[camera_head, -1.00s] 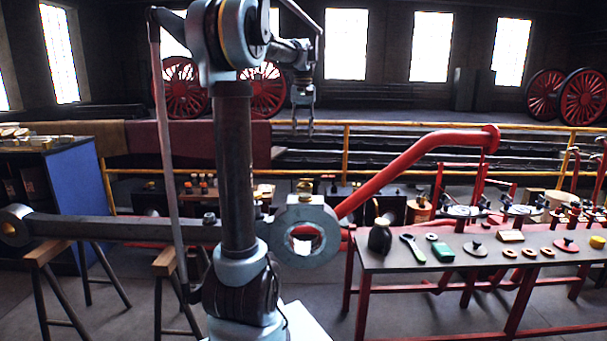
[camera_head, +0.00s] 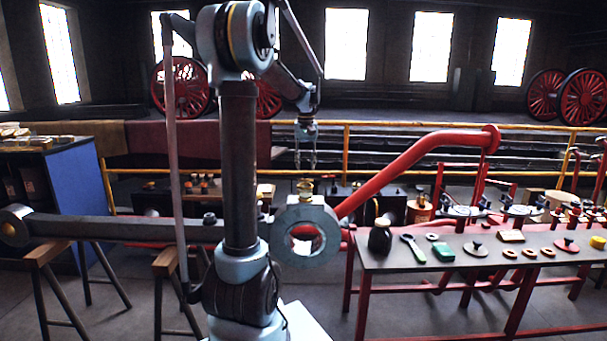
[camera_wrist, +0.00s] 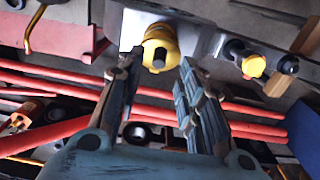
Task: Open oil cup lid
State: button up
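The brass oil cup (camera_head: 305,187) stands upright on top of the round grey rod end (camera_head: 333,235). In the wrist view the cup (camera_wrist: 156,40) shows from above as a yellow round body with a small dark knob. Its lid appears closed, but the hinge cannot be made out. My gripper (camera_head: 306,166) hangs pointing down just above the cup, apart from it. In the wrist view my gripper (camera_wrist: 159,62) is open, and the cup shows between and beyond its two fingertips. Nothing is held.
The long grey rod (camera_head: 120,227) lies on wooden trestles (camera_head: 168,263). A second brass-and-dark fitting (camera_wrist: 253,67) sits on the rod in the wrist view. A red pipe (camera_head: 410,175) slopes up behind the rod end. A bench (camera_head: 400,261) with tools stands at right.

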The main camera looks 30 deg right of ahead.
aim_at(306, 178)
jog(key=shift+f, duration=2)
